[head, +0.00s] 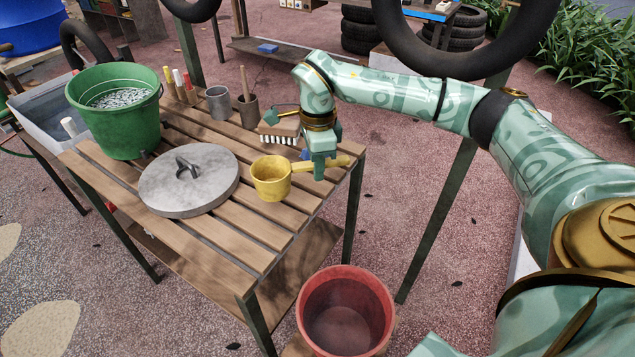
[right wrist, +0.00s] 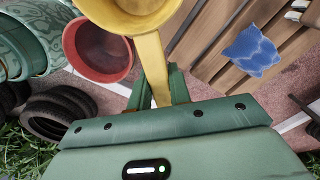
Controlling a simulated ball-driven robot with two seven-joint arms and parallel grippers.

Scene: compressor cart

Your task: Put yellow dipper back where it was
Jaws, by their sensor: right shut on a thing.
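The yellow dipper (head: 271,178) has a round cup and a straight handle, and it is at the right end of the slatted wooden table. My right gripper (head: 318,166) is shut on the dipper's handle. In the right wrist view the handle runs between the fingers (right wrist: 160,88) and the yellow cup (right wrist: 128,12) is beyond them, partly cut off by the top edge. I cannot tell whether the cup touches the slats or is just above them. My left gripper is not in view.
A blue cloth (right wrist: 252,50) lies near the gripper. A red bucket (head: 345,312) stands below the table's front right.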

